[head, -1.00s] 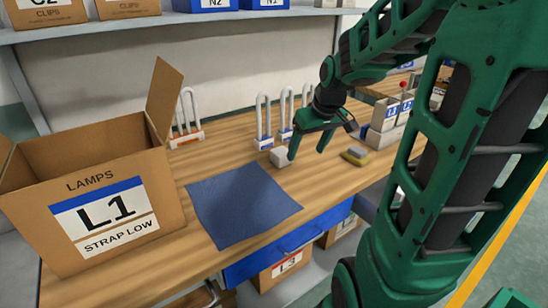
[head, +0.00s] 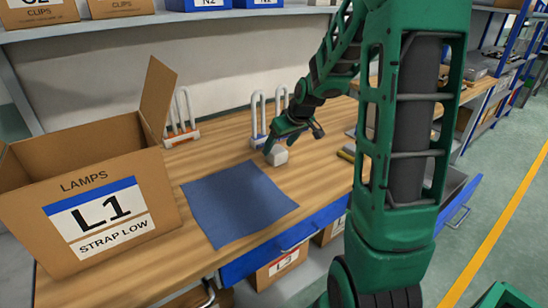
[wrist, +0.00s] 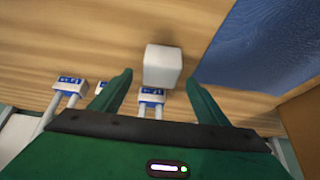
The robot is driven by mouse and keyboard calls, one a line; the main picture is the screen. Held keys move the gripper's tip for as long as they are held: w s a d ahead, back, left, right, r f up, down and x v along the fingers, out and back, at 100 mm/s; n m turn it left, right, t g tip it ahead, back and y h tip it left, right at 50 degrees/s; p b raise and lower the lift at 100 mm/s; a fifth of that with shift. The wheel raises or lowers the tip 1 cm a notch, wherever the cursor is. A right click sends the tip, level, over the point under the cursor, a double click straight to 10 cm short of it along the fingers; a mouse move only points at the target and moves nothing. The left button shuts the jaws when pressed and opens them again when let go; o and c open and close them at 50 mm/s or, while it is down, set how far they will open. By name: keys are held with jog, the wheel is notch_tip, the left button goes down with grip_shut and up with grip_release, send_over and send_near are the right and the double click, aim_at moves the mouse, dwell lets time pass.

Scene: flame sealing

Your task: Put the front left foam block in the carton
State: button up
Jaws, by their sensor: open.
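A small white foam block (head: 278,156) sits on the wooden bench, just behind the right back edge of the blue mat (head: 240,205). It also shows in the wrist view (wrist: 162,66), ahead of and between the fingertips. My gripper (head: 290,140) is open and empty, reaching down close to the block; whether a finger touches it I cannot tell. In the wrist view my two green fingers (wrist: 156,85) stand apart.
White looped racks (head: 255,115) with blue labels stand just behind the block, and another with an orange label (head: 180,120) stands beside the carton. A blue drawer (head: 270,250) is under the bench edge. The mat is bare.

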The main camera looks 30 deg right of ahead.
aim_at(277, 149)
jog(key=shift+x, duration=1.9)
jog(key=shift+c, duration=0.4)
jog(key=c, duration=1.1)
jog(key=shift+r, duration=0.1)
